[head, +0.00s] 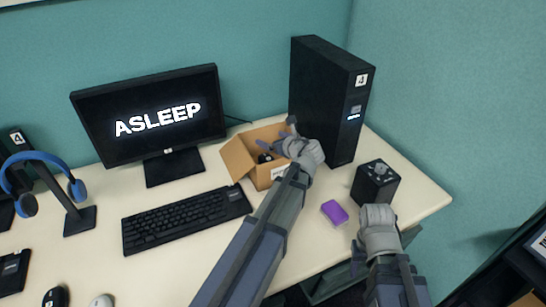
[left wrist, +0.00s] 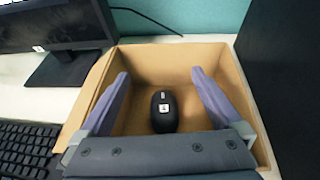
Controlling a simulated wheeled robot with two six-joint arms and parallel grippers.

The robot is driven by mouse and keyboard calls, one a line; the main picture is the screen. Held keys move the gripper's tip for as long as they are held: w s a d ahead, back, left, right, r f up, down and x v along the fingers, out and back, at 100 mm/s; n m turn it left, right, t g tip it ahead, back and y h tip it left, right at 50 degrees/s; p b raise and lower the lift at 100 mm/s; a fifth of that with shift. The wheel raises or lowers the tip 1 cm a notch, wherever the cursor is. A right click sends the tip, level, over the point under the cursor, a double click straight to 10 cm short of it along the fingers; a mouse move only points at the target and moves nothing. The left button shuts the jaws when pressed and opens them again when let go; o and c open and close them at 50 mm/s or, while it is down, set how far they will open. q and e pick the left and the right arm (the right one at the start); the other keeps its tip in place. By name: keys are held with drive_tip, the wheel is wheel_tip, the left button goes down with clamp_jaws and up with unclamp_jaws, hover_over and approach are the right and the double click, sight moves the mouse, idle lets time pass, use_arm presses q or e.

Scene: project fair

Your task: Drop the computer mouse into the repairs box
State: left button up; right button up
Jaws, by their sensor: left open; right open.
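A black computer mouse (left wrist: 164,112) with a small white label lies on the floor of the open cardboard repairs box (left wrist: 205,52). In the head view the box (head: 237,160) stands between the monitor and the black tower, and the mouse (head: 264,158) shows dark inside it. My left gripper (head: 277,140) is open over the box. In the left wrist view its two fingers (left wrist: 160,95) are spread to either side of the mouse, with gaps to it. My right gripper (head: 377,212) is open and empty near a black cube-shaped device; its fingers are hard to make out.
The black cube-shaped device (head: 376,184) and a purple block (head: 335,212) are by my right gripper. The tall black tower (head: 325,95) stands close right of the box. A monitor (head: 150,115), keyboard (head: 186,218), headphone stand (head: 80,220) and two more mice, black (head: 55,297) and white (head: 102,300), are leftward.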

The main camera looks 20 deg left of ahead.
use_arm(q)
drive_tip(key=p+v, duration=0.2)
drive_tip(key=v, duration=0.4)
drive_tip(key=shift+s+d, duration=0.1)
drive_tip(key=shift+s, duration=0.05)
idle(0.4)
